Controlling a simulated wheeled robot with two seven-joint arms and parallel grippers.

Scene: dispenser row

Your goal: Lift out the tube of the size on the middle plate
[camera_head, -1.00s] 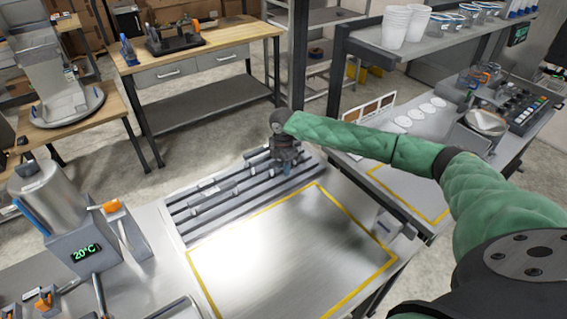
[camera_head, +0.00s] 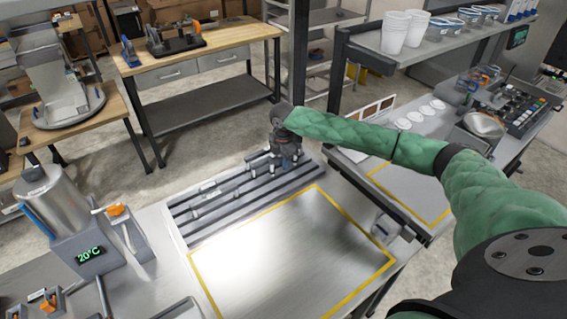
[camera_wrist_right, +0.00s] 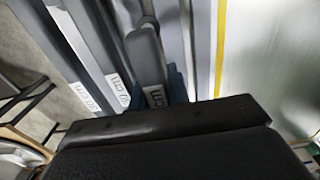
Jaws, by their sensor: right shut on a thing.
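The dispenser rack (camera_head: 180,213) lies on the metal bench, with several long parallel lanes. My right gripper (camera_head: 287,160) is over its far right end, shut on a grey tube (camera_wrist_right: 146,55). In the right wrist view, the tube's near end sits between the blue fingers, which the dark gripper body partly covers. Two more plates, a middle one (camera_wrist_right: 118,88) and a left one (camera_wrist_right: 84,95), are on the lanes to the left. My left gripper is not in view.
A bare steel area (camera_head: 290,250) framed in yellow tape is clear in front of the rack. A steel canister unit (camera_head: 85,240) reading 20°C stands at the left. A shelf with white cups (camera_head: 403,32) is at the upper right.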

